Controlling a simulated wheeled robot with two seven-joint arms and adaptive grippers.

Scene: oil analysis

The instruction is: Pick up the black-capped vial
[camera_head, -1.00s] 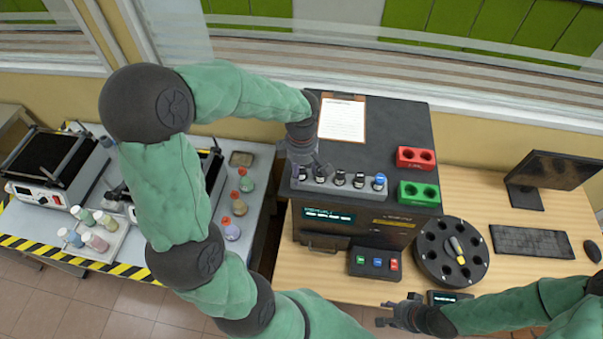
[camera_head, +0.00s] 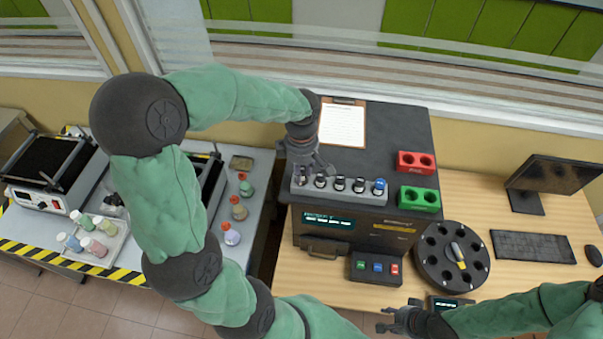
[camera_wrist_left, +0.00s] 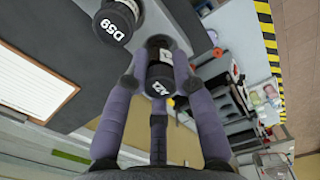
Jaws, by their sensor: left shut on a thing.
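A grey rack (camera_head: 345,198) on top of the dark analyser holds a row of small vials. Most have black caps, such as this vial (camera_head: 339,184), and the right-end vial (camera_head: 379,186) has a blue cap. My left gripper (camera_head: 303,172) is at the rack's left end. In the left wrist view its fingers are shut around a black-capped vial (camera_wrist_left: 158,78) with white lettering. A neighbouring black cap marked D59 (camera_wrist_left: 112,27) is close beside it. I cannot tell whether the held vial is clear of its slot. My right gripper (camera_head: 384,319) is empty near the desk's front edge, fingers apart.
A clipboard (camera_head: 342,125) lies behind the rack. A round black carousel (camera_head: 451,256), a button box (camera_head: 375,268), a keyboard (camera_head: 532,246) and a monitor (camera_head: 553,176) are on the wooden desk.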

